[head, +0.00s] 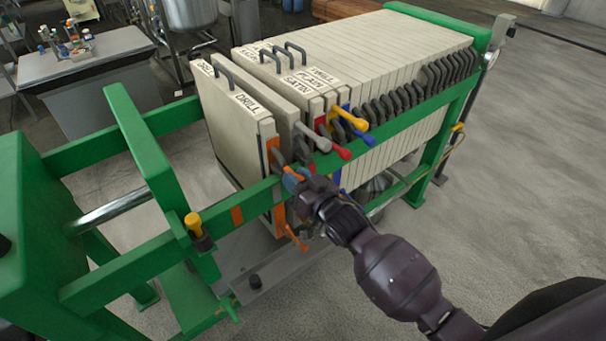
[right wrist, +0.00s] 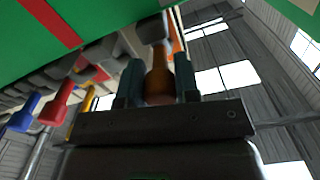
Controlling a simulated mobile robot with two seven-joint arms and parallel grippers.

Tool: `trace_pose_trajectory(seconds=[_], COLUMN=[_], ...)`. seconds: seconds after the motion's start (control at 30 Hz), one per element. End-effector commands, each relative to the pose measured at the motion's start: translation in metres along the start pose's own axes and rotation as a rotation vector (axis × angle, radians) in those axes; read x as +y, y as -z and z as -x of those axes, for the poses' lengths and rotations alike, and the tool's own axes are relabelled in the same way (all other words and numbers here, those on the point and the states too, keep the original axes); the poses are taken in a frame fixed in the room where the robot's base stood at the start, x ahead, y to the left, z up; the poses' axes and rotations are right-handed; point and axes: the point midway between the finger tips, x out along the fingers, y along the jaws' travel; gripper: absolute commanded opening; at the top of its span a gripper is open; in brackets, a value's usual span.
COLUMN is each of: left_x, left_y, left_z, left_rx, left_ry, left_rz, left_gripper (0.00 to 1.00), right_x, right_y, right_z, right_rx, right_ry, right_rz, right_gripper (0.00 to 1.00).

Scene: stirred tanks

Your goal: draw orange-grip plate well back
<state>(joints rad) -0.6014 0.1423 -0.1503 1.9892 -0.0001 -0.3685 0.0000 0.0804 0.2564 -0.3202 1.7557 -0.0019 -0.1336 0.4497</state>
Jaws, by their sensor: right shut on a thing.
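The orange-grip plate (head: 232,135) is the pale front plate of the pack, labelled DRILL, with an orange strip on its near edge. It stands upright between the green side rails, close to the plate behind it. My right gripper (head: 294,178) is at its near edge, outside the near rail, and hides most of the grip there. In the right wrist view the orange grip (right wrist: 158,78) sits between the two dark fingers of my right gripper (right wrist: 158,85), which is shut on it. My left gripper is not in view.
Grey (head: 313,136), red (head: 341,152) and yellow (head: 350,118) grips stick out from the plates behind. The green upright plate (head: 145,150) stands at the left, with an open gap before the pack. The near green rail (head: 380,138) runs beside my right arm.

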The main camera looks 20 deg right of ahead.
Motion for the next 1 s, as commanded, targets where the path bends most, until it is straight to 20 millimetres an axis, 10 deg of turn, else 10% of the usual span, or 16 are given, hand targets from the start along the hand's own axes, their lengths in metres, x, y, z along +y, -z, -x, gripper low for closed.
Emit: trace_pose_trajectory(seconds=[0.6,1.0], left_x=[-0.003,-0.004], left_y=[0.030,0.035], left_z=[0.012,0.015], left_rx=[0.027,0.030], left_ry=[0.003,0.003], left_rz=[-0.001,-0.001], left_gripper=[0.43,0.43], right_x=[-0.106,-0.138], right_y=[-0.020,-0.027], right_z=[0.000,0.000], right_rx=[-0.001,0.000], right_ry=[0.004,0.004], right_rz=[-0.007,-0.004], right_gripper=[0.00,0.00])
